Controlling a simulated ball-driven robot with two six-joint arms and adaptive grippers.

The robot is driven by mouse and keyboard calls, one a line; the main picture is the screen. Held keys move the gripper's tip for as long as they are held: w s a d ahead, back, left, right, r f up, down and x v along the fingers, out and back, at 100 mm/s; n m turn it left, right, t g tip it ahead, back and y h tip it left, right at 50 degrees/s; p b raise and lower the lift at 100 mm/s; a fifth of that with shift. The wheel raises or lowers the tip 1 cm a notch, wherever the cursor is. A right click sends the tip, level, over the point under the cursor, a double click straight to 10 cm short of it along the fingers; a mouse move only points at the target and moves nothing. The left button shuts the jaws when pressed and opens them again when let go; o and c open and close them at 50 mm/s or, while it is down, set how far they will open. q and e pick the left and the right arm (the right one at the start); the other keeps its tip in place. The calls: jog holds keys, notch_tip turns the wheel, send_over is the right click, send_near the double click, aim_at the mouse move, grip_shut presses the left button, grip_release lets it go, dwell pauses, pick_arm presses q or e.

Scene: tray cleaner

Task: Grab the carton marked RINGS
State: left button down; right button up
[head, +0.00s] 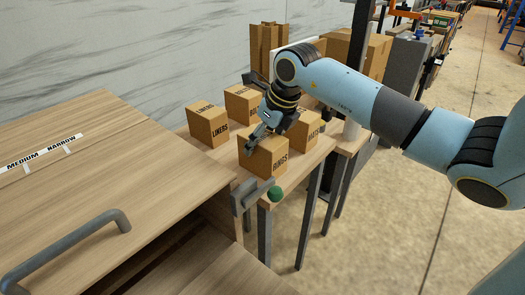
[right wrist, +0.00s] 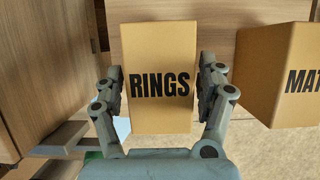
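The carton marked RINGS (head: 265,160) stands upright on the small wooden table near its front end. It also shows in the right wrist view (right wrist: 160,50), with its RINGS lettering facing the camera. My right gripper (head: 262,128) is at the top of this carton. In the right wrist view its two fingers (right wrist: 161,88) are spread on either side of the carton, close to its side edges; a narrow gap seems to show, and firm contact cannot be made out. My left gripper is not in view.
A carton marked LINERS (head: 205,128), another carton (head: 240,105) and a carton with MAT showing (right wrist: 275,75) stand close by. A wooden cabinet (head: 150,190) with a grey handle is at the left. A green ball (head: 274,193) is at the table's front edge.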

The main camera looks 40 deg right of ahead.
jog(key=c, duration=1.1)
